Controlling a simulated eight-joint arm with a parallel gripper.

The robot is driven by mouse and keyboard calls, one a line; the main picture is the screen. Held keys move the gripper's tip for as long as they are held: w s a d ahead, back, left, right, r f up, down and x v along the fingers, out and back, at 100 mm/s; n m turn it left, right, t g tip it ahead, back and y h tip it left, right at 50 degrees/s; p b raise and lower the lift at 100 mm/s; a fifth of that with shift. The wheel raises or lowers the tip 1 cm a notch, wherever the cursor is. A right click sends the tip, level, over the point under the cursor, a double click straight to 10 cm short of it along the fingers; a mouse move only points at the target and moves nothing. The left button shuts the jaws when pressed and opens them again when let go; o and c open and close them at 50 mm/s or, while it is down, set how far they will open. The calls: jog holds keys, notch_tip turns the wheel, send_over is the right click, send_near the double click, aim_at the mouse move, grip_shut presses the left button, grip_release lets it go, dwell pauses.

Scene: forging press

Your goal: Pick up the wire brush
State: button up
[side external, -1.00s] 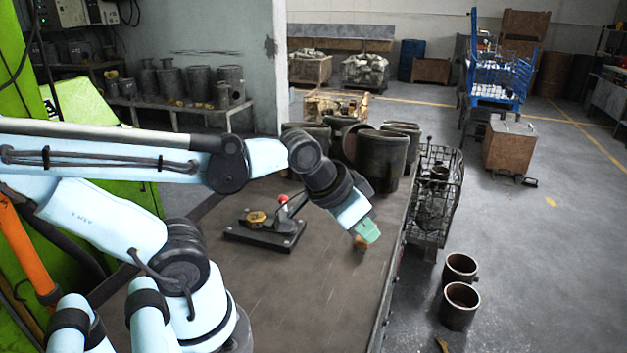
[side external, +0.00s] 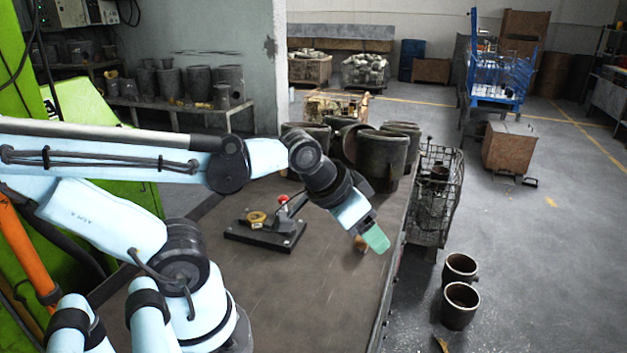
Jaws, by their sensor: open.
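My gripper (side external: 375,239) hangs over the right part of the dark worktable (side external: 285,310), angled down with its green fingertips toward the table's right edge. It is open, though the gap between the fingers hardly shows from this side. A small tan-brown thing (side external: 360,244) sits right beside the fingertips, partly hidden by them. It may be the wire brush, but too little of it shows to be sure. I cannot tell whether the fingers touch it.
A black fixture (side external: 265,234) with a red-knobbed lever stands left of my gripper. Several dark crucible-like pots (side external: 381,160) stand at the table's back right. A wire basket (side external: 433,195) stands beyond the right edge. The table's front area is clear.

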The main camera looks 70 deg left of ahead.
jog(key=o, duration=0.6)
jog(key=w+a+f+n+g, duration=0.1)
jog(key=w+a+n+g, duration=0.5)
jog(key=n, duration=0.7)
jog(key=w+a+f+n+g, duration=0.1)
jog(key=w+a+n, duration=0.3)
jog(key=a+n, duration=0.65)
jog(key=shift+d+f+n, duration=0.5)
jog(key=shift+f, duration=1.45)
jog(key=shift+d+f+n, duration=0.45)
jog(key=shift+d+f, duration=0.1)
jog(key=shift+f, duration=1.4)
jog(key=shift+d+f+n, duration=0.5)
jog(key=shift+f, duration=1.45)
